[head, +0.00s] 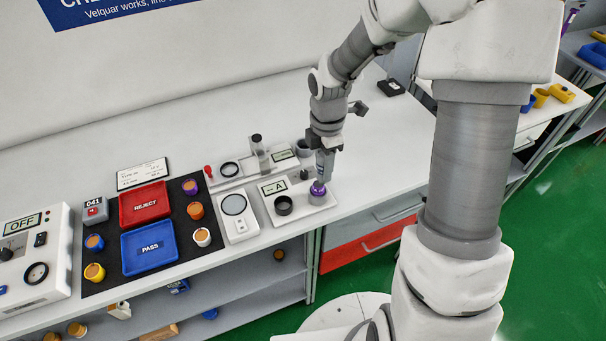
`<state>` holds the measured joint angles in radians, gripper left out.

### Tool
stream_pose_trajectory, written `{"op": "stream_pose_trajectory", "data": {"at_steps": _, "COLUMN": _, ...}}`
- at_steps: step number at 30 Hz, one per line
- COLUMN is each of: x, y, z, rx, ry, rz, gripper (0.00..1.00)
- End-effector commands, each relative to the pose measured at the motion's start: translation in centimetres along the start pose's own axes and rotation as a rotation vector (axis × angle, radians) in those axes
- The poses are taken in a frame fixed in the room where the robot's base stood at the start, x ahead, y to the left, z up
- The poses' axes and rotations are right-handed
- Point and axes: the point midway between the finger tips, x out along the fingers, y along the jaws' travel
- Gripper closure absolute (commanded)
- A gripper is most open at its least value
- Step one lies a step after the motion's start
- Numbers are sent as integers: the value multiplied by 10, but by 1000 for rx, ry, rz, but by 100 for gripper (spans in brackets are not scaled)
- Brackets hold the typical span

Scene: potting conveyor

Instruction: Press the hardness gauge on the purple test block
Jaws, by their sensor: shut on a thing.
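My gripper (322,178) points down over the right end of a white stand marked A (298,212). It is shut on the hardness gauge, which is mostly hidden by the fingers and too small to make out. The purple test block (318,190) sits on the stand directly under the gripper. The held gauge appears at or just above the block's top; I cannot tell whether they touch. An empty dark ring holder (284,205) is on the stand, left of the block.
Left of the stand are a white device with a round lens (234,205), a blue PASS tray (150,265), a red REJECT tray (145,190) and several coloured cups on a dark mat. A clear column instrument (258,145) stands behind.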

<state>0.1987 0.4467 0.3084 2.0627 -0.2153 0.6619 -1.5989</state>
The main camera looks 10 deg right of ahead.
Motion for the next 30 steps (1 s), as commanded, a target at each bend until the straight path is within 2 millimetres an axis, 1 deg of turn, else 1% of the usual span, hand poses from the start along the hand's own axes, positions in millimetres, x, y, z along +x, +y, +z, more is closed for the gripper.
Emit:
{"op": "stream_pose_trajectory", "data": {"at_steps": 1, "x": -4, "y": -1, "z": 6, "rx": 2, "ry": 0, "rz": 1, "gripper": 100}}
{"op": "stream_pose_trajectory", "data": {"at_steps": 3, "x": -7, "y": -3, "z": 11, "rx": 3, "ry": 0, "rz": 1, "gripper": 100}}
{"op": "stream_pose_trajectory", "data": {"at_steps": 8, "x": -8, "y": -3, "z": 15, "rx": 0, "ry": 0, "rz": 1, "gripper": 100}}
{"op": "stream_pose_trajectory", "data": {"at_steps": 14, "x": 3, "y": 3, "z": 12, "rx": -1, "ry": 0, "rz": 0, "gripper": 100}}
{"op": "stream_pose_trajectory", "data": {"at_steps": 24, "x": 26, "y": 18, "z": 4, "rx": -1, "ry": 0, "rz": 0, "gripper": 100}}
{"op": "stream_pose_trajectory", "data": {"at_steps": 30, "x": 30, "y": 22, "z": 2, "rx": 0, "ry": 0, "rz": 0, "gripper": 100}}
